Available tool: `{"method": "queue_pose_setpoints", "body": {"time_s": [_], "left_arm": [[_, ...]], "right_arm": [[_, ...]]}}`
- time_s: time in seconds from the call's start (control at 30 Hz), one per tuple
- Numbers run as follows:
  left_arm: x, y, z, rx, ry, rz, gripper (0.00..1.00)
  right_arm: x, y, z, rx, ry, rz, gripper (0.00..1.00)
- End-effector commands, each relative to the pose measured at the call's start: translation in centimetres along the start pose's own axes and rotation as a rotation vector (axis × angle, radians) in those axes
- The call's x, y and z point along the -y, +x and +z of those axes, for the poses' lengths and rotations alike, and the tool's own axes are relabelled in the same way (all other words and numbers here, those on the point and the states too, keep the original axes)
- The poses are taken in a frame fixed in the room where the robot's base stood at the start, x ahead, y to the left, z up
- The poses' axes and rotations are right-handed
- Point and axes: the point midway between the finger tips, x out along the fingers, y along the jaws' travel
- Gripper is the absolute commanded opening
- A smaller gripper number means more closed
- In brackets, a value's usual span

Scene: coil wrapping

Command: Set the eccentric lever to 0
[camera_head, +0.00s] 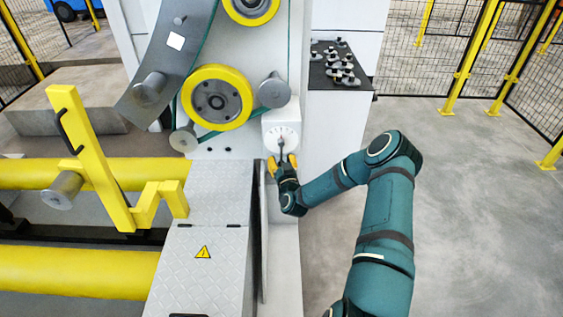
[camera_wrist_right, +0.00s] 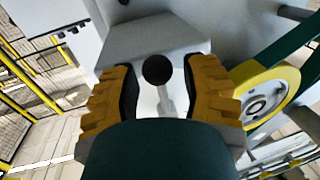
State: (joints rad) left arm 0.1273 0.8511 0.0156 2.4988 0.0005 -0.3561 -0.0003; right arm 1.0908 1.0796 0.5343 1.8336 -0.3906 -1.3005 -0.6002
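The eccentric lever's white dial plate (camera_head: 281,133) is on the machine's front, below and right of the yellow wheels in the head view. In the right wrist view the lever shows as a grey rod with a black ball knob (camera_wrist_right: 157,69). My right gripper (camera_head: 282,160) is at the lower edge of the dial. Its yellow-padded fingers, also seen in the right wrist view (camera_wrist_right: 160,80), stand apart on both sides of the knob, with gaps visible. The dial's markings are too small to read. My left gripper is not in view.
A yellow-rimmed wheel (camera_head: 217,98) and a grey roller (camera_head: 273,91) sit just above left of the dial. A black shelf with small parts (camera_head: 338,66) is at the right. A yellow bracket (camera_head: 105,165) stands at the left. The floor at right is clear up to the fence.

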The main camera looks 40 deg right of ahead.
Motion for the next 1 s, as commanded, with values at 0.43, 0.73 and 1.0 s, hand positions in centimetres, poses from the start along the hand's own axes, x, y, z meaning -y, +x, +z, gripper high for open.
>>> {"method": "queue_pose_setpoints", "body": {"time_s": [0.43,0.73,1.0], "left_arm": [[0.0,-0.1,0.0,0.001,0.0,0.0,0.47],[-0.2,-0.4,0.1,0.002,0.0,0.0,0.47],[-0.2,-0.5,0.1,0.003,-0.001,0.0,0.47]], "right_arm": [[-0.1,-0.1,0.0,0.004,-0.022,-0.001,0.0],[-1.1,-0.2,-0.3,0.033,-0.176,-0.001,0.0],[-2.5,-0.5,-0.8,0.076,-0.402,0.002,0.0]]}}
